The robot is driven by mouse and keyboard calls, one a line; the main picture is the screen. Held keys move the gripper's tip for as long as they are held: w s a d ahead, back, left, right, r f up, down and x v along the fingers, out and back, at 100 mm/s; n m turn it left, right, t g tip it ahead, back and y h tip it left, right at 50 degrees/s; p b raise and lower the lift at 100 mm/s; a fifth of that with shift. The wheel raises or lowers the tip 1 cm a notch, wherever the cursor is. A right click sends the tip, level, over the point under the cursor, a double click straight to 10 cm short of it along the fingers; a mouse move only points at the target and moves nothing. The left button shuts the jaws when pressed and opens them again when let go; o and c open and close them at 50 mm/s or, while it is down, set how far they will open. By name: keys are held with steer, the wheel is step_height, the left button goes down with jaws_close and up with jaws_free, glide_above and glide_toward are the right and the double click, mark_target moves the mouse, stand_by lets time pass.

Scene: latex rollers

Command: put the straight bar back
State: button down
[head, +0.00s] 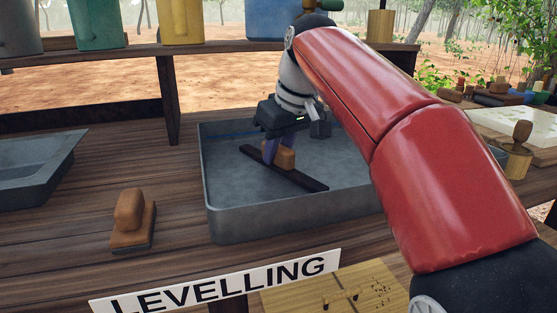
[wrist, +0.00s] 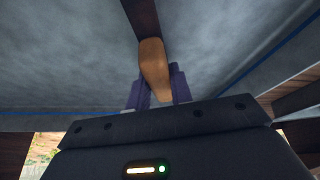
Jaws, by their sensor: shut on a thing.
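The straight bar (head: 307,181) is a long dark bar with a brown wooden grip block (head: 286,157) at its middle. It lies slantwise inside the grey metal tray (head: 290,217); I cannot tell whether it touches the tray floor. My gripper (head: 273,150) reaches down into the tray, its purple fingers shut on the wooden grip. In the wrist view the wooden grip (wrist: 153,65) sits between the fingers (wrist: 155,90), and part of the dark bar (wrist: 142,15) shows beyond it.
A wooden block with a handle (head: 130,215) stands on the bench left of the tray. Another grey tray (head: 40,165) is at the far left. A shelf (head: 140,52) with coloured containers runs behind. A LEVELLING sign (head: 220,287) is at the front edge.

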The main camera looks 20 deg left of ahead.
steer(key=c, duration=1.3)
jaws_free()
steer(key=shift+o, duration=0.2)
steer(key=shift+r, duration=0.2)
steer(key=p+v, duration=0.4)
steer(key=v, duration=0.8)
